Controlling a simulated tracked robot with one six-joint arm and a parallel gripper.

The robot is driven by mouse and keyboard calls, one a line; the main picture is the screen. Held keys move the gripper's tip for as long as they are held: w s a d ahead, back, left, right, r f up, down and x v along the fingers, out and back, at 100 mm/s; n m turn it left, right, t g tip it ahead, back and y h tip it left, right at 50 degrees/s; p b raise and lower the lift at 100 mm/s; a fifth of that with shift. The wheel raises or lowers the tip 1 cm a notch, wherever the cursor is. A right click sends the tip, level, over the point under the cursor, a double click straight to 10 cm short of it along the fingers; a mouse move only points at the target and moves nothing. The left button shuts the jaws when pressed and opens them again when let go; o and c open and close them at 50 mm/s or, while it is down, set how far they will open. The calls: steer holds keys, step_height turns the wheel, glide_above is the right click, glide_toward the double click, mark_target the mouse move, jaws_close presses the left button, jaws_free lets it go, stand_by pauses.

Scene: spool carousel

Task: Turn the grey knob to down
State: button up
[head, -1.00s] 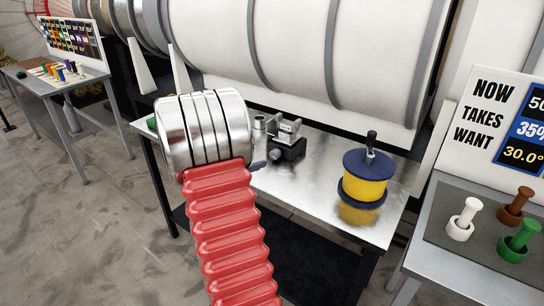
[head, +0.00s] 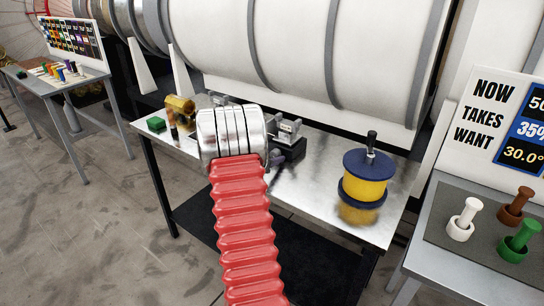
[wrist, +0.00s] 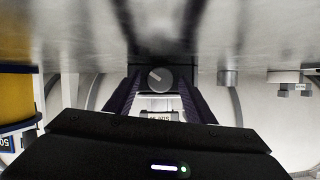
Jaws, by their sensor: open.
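The grey knob (wrist: 157,78) is round and sits on a dark block at the upper middle of the wrist view. A pale line on its face slants toward the upper left of that picture. My gripper (wrist: 160,84) is open, with one dark purple finger on each side of the knob in the picture. I cannot tell whether either finger touches it. In the head view, the dark block (head: 291,152) stands on the metal table, right of my silver wrist. A purple finger shows in front of it, and the knob is mostly hidden there.
A yellow spool with dark blue ends (head: 365,180) stands on the metal table (head: 320,190) to the right. A large white drum (head: 300,45) is behind the table.

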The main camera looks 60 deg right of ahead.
steer(key=shift+d+f, duration=0.1)
steer(key=shift+d, duration=0.05)
steer(key=shift+c, duration=0.2)
steer(key=c, duration=1)
steer(key=shift+w+n, duration=0.1)
steer(key=shift+n, duration=0.2)
steer(key=shift+w+n+g, duration=0.25)
steer(key=shift+n+g, duration=0.85)
steer(key=shift+n, duration=0.2)
steer(key=o, duration=1)
steer(key=shift+o, duration=0.2)
steer(key=shift+s, duration=0.1)
